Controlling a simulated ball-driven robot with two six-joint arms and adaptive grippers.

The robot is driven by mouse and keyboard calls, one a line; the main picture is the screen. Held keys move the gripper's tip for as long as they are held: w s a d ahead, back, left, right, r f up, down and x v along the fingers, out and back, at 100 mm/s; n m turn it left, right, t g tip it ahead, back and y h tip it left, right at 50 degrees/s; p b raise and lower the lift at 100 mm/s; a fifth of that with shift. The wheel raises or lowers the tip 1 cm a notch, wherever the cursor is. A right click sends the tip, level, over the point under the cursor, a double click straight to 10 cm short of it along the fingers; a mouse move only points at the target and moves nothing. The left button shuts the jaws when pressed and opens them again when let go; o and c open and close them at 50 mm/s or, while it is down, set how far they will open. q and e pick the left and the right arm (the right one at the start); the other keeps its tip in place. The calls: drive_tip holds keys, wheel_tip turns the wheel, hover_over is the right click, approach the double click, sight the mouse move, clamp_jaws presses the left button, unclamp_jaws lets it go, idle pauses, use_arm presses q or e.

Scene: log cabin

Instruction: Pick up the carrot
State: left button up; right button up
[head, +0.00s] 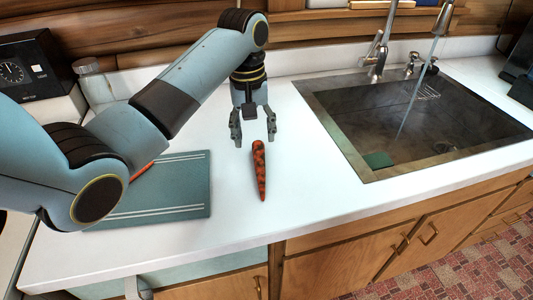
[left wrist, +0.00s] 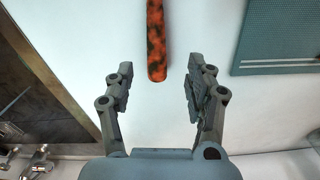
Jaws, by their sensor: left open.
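The carrot (head: 260,172) is orange with dark patches and lies on the white counter, its thin end toward the front edge. It also shows at the top of the left wrist view (left wrist: 157,42). My left gripper (head: 255,142) points down above the counter at the carrot's thick end. In the left wrist view the fingers of my left gripper (left wrist: 155,82) are apart with nothing between them, and the carrot's near end lies just beyond the gap. My right gripper is not in view.
A teal cutting board (head: 185,190) lies left of the carrot, partly behind my left arm. A metal sink (head: 345,150) with a running faucet (head: 376,55) is on the right. The counter's front edge is close. White counter around the carrot is clear.

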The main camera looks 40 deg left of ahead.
sight(258, 157)
use_arm(q)
drive_tip(key=shift+s+f, duration=0.2)
drive_tip(key=shift+s, duration=0.35)
drive_tip(key=shift+s+f, duration=0.2)
drive_tip(key=shift+s, duration=0.3)
drive_tip(key=shift+w+d+f, duration=0.3)
drive_tip(key=shift+w+f, duration=0.2)
drive_tip(key=shift+f, duration=0.2)
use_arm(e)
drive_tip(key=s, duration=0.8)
use_arm(q)
drive_tip(key=shift+w+d+f+p, duration=0.15)
drive_tip(key=shift+w+f, duration=0.15)
drive_tip(key=shift+f, duration=0.15)
drive_tip(key=shift+w+d+f+p, duration=0.1)
drive_tip(key=shift+w+f+p, duration=0.05)
drive_tip(key=shift+w+f, duration=0.2)
drive_tip(key=f, duration=0.2)
drive_tip(key=shift+s+f, duration=0.2)
drive_tip(key=shift+f, duration=0.2)
drive_tip(key=shift+w+f, duration=0.1)
drive_tip(key=c, duration=0.3)
drive_tip(key=shift+c, duration=1.2)
drive_tip(key=c, duration=0.4)
clamp_jaws()
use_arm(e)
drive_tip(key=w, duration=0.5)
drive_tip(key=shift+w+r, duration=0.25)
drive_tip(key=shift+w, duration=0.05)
